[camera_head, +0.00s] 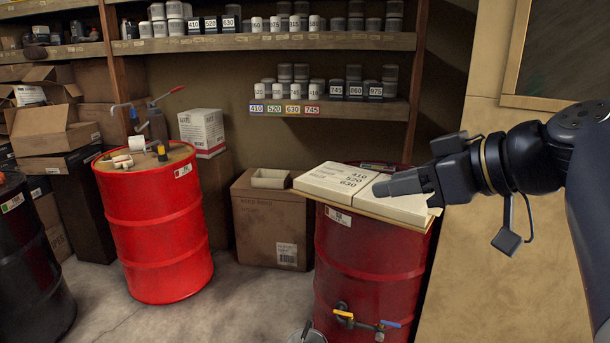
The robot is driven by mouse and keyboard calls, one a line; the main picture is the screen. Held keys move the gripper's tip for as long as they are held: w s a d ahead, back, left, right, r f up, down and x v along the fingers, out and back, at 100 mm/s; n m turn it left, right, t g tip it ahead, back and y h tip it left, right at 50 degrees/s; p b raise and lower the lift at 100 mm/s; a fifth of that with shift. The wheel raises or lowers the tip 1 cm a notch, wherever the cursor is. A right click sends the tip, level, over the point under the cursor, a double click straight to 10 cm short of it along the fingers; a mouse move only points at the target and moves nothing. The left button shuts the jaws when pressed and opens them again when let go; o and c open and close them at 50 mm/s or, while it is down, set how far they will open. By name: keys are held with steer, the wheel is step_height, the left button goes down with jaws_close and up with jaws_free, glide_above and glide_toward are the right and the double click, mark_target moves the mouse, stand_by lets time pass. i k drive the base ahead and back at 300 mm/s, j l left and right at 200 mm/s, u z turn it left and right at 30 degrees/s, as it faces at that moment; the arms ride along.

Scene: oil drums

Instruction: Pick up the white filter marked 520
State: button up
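I cannot tell which filter is marked 520.
The flat boxes lie on a board on a red drum (365,265) with taps. Another red drum (160,235) with loose items on top stands left. Cardboard boxes (272,220) stand between them. A tan wall panel (520,250) is at right. Bare floor shows front left.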

mark_target(259, 88)
steer(key=i+j+u, duration=0.95)
steer(key=i+u, duration=0.45)
steer(key=i+z, duration=0.2)
steer(key=i, duration=0.25)
steer(key=i+j+z, duration=0.2)
steer(key=i, duration=0.2)
steer(key=i+z, duration=0.2)
steer(key=i, duration=0.25)
steer(key=i+j+z, duration=0.2)
steer(key=i, duration=0.2)
steer(key=i+l+z, duration=0.25)
steer(key=i+z, duration=0.2)
steer(key=i, duration=0.15)
steer(key=i+z, duration=0.45)
steer(key=i+j+z, duration=0.2)
steer(key=i+z, duration=0.25)
steer(key=i, duration=0.25)
